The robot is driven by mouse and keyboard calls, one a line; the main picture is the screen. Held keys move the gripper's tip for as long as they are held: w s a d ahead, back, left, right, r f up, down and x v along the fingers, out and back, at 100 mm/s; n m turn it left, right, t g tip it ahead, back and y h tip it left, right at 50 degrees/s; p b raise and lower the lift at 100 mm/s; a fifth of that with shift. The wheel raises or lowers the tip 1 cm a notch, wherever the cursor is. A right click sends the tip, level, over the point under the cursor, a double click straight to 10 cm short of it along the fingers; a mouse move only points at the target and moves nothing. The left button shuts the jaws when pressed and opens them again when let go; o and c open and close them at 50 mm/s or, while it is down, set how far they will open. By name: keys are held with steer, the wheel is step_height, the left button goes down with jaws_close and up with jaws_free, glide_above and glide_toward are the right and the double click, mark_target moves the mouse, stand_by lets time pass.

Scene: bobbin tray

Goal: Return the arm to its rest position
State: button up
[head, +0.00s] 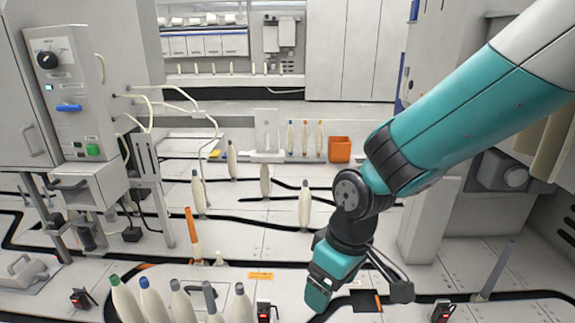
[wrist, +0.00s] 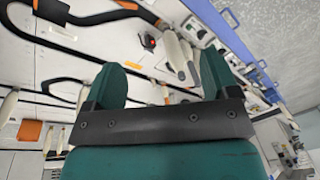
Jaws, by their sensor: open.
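My arm comes in from the upper right of the head view, and my gripper (head: 322,292) points down over the front of the work surface, just right of the front bobbin row. In the wrist view the two teal fingers of my gripper (wrist: 161,84) stand apart with no object between them. A row of several pale bobbins stands at the front left, including one with a green top (head: 122,300) and one with a blue top (head: 152,300). Pale bobbins also show past the fingers in the wrist view (wrist: 177,55). My fingertips are partly hidden in the head view.
A rack at the back holds bobbins (head: 305,138) beside an orange bin (head: 340,149). A grey control box (head: 70,95) with cables stands at left.

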steer(key=s+d+r+m+y, duration=0.1)
steer(key=s+d+r, duration=0.3)
steer(key=s+r, duration=0.25)
steer(key=s+d+r+m+y, duration=0.1)
steer(key=s+d+r, duration=0.3)
steer(key=s+r, duration=0.3)
step_height(320, 180, up, 30)
steer(key=p, duration=3.1)
steer(key=shift+a+f, duration=0.15)
steer(key=shift+a, duration=0.1)
